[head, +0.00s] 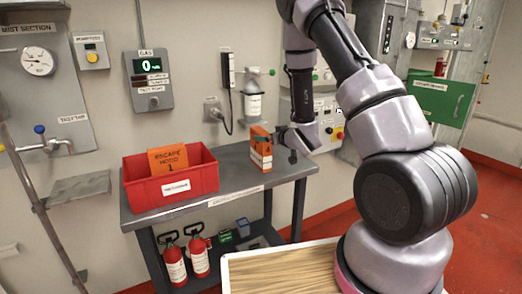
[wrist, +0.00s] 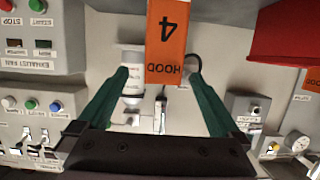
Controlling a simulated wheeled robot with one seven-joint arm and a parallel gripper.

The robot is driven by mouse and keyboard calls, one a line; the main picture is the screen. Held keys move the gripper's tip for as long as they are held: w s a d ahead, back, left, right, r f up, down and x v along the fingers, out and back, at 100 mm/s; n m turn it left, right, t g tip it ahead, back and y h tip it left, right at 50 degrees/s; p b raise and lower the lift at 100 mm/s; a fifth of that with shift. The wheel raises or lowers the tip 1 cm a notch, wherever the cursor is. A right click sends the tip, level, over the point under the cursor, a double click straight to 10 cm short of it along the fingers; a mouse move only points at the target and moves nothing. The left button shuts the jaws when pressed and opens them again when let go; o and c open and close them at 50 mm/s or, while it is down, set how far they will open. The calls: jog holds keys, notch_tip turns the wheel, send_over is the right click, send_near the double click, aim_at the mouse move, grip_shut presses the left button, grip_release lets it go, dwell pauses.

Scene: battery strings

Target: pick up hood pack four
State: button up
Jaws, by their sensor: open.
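The orange hood pack four (head: 261,148) stands upright on the right end of the grey metal table (head: 235,186). In the wrist view the pack (wrist: 168,40) shows a "4" and "HOOD" upside down at the top centre. My gripper (head: 284,138) is at the pack's right side in the head view. In the wrist view its green fingers (wrist: 158,76) are open, with their tips on either side of the pack's lower edge. A gap shows on the left; the right tip looks close to the pack. I cannot tell if they touch.
A red bin (head: 170,184) on the table's left holds an orange hood pack marked 1 (head: 168,159). A white dispenser (head: 254,105) hangs on the wall behind hood pack four. Red extinguishers (head: 199,256) stand on the lower shelf. The tabletop between bin and pack is clear.

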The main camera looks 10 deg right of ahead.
jog(key=x, duration=0.4)
jog(key=shift+w+a, duration=0.15)
jog(key=shift+w, duration=0.1)
jog(key=shift+r, duration=0.1)
grip_shut()
